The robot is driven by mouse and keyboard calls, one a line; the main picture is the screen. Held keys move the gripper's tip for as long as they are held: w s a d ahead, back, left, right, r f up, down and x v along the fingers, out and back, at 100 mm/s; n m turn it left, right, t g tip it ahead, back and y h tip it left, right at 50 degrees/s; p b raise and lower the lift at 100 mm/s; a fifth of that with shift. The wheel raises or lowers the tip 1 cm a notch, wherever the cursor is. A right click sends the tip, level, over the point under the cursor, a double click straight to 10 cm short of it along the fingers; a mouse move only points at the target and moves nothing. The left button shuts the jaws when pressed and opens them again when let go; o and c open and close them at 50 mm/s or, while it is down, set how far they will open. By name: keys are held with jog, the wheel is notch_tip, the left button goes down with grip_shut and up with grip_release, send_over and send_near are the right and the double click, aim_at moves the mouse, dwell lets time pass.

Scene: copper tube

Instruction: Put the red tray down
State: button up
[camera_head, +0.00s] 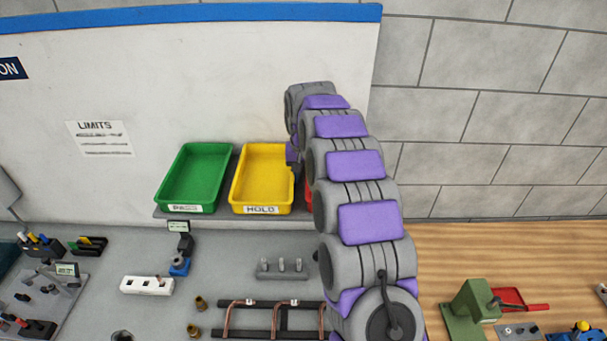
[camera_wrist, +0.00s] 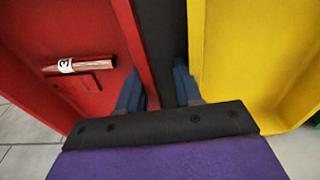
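The red tray (camera_wrist: 85,25) fills the left of the wrist view. A copper-red tube (camera_wrist: 90,64) with a white tag marked "3" lies in it. In the head view only a sliver of the red tray (camera_head: 309,200) shows beside my arm, right of the yellow tray. My gripper (camera_wrist: 160,88) has one blue finger inside the red tray and the other on the outer side of its right wall. A dark gap shows between that wall and the right finger, so the fingers look open around the wall. In the head view my arm hides the gripper.
The yellow tray (camera_head: 262,175), labelled HOLD, stands close beside the red tray, with a green tray (camera_head: 195,175) to its left. They rest on a grey ledge at the wall. A rack with copper tubes (camera_head: 270,318) and a grey peg block (camera_head: 283,268) stand on the bench in front.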

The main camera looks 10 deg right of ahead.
jog(key=shift+d+r, duration=0.1)
jog(key=shift+d, duration=0.2)
jog(key=r, duration=0.1)
jog(key=d+r, duration=0.1)
jog(key=r, duration=0.1)
jog(key=r+b, duration=0.1)
jog(key=r, duration=0.1)
jog(key=shift+s+d, duration=0.25)
jog(key=shift+d, duration=0.05)
jog(key=shift+s+r, duration=0.5)
jog(key=shift+r, duration=2.9)
jog(key=s+a+r, duration=0.2)
jog(key=s, duration=0.7)
jog(key=s+f+g, duration=0.1)
jog(key=s+f, duration=0.2)
jog(key=s, duration=1)
jog(key=s+f+n+g, duration=0.1)
jog(key=s+f, duration=0.3)
jog(key=s, duration=1)
jog(key=s+d+f+n+g, duration=0.1)
jog(key=s+f, duration=0.2)
jog(key=s, duration=1)
jog(key=shift+s+f, duration=0.4)
